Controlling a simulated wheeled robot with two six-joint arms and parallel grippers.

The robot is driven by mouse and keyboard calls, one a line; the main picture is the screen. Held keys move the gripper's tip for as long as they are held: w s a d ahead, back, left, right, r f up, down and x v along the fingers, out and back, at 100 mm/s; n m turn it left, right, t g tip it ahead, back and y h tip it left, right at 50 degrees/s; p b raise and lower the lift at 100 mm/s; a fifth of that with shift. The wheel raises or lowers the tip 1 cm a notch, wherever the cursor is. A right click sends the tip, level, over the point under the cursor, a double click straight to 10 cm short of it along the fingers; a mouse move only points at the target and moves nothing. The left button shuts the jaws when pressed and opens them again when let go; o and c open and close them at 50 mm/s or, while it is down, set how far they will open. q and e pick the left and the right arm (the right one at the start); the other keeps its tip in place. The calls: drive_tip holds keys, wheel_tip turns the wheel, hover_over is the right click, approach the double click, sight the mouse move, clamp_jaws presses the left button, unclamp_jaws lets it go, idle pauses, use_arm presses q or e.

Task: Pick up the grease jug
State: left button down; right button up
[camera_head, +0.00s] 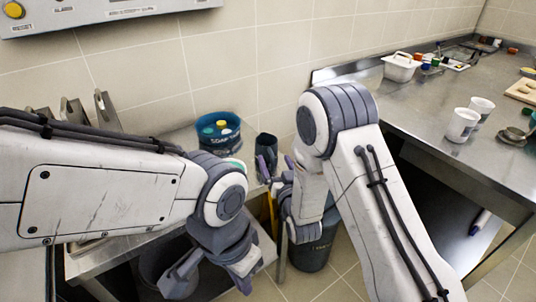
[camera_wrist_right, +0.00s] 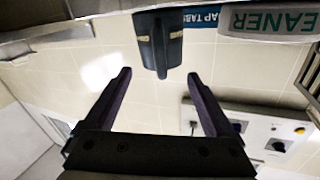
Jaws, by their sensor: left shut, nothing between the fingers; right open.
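The grease jug looks to be the dark grey jug (camera_head: 266,144) on the steel ledge by the tiled wall, right of a blue tub. In the right wrist view the jug (camera_wrist_right: 158,45), with a raised handle strip and two pale marks, appears upside down at the top, beyond the fingertips. My right gripper (camera_head: 276,166) is open and empty, with its fingers pointing toward the jug; in the right wrist view its fingers (camera_wrist_right: 157,78) are spread wide and apart from it. My left gripper (camera_head: 243,278) is shut and empty, low in front of the ledge.
The blue tub (camera_head: 218,132) stands close left of the jug; a container lettered CLEANER (camera_wrist_right: 265,22) shows in the wrist view. A dark bin (camera_head: 312,250) stands on the floor below. The right steel counter (camera_head: 425,125) holds white cups (camera_head: 463,125) and a white container (camera_head: 400,68).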

sight(268, 155)
drive_tip(key=p+x, duration=0.1)
drive_tip(key=x, duration=0.3)
drive_tip(key=shift+w+a+r, duration=0.1)
drive_tip(key=shift+w+a, duration=0.05)
drive_tip(key=shift+w, duration=0.15)
clamp_jaws()
idle(1.1)
